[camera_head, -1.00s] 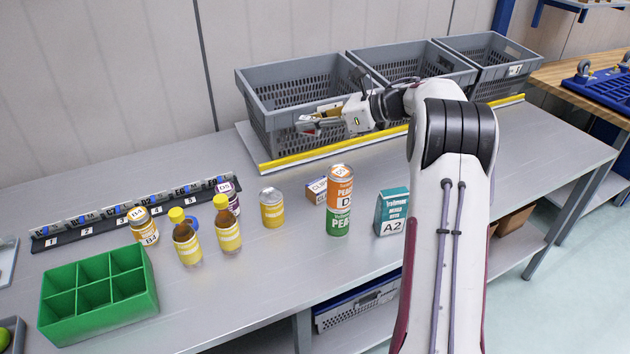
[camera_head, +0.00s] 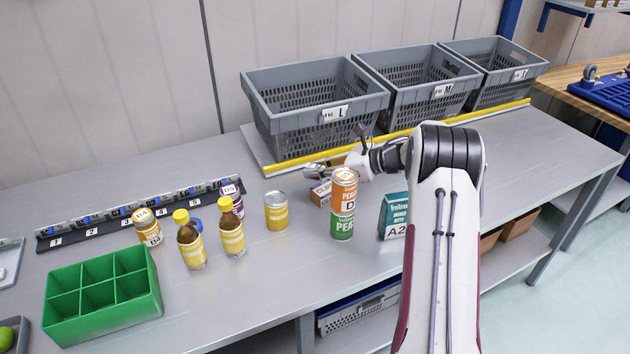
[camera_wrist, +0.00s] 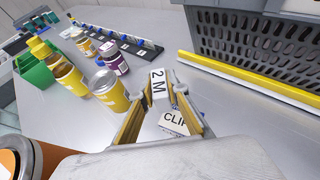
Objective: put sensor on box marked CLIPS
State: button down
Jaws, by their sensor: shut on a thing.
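My gripper (camera_head: 316,171) is shut on a small grey piece with a white label, which I take to be the sensor (camera_wrist: 158,84); its label reads like "2 M" in the wrist view. The small box marked CLIPS (camera_head: 320,193) stands on the bench behind the orange and green cans. In the wrist view the box (camera_wrist: 174,122) shows between my fingers, with "CLIP" readable and the rest covered. The sensor is over or close to the box; I cannot tell whether they touch.
Stacked orange and green cans (camera_head: 344,205) stand just in front of the box. A yellow can (camera_head: 277,212) is to the left, a teal box (camera_head: 394,216) to the right. Grey crates (camera_head: 315,105) stand behind a yellow-edged strip (camera_head: 290,163). Bottles and a green tray (camera_head: 103,292) are farther left.

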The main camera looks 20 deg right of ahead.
aim_at(315, 179)
dwell(0.3)
jog(key=shift+f, duration=1.95)
jog(key=shift+f, duration=0.1)
jog(key=c, duration=2)
grip_release()
jog(key=v, duration=0.3)
jog(key=shift+s+d+r, duration=0.1)
jog(key=shift+d+r, duration=0.05)
jog(key=shift+r, duration=0.1)
notch_tip(315, 179, up, 5)
jog(key=shift+f, duration=0.1)
jog(key=shift+r, duration=1)
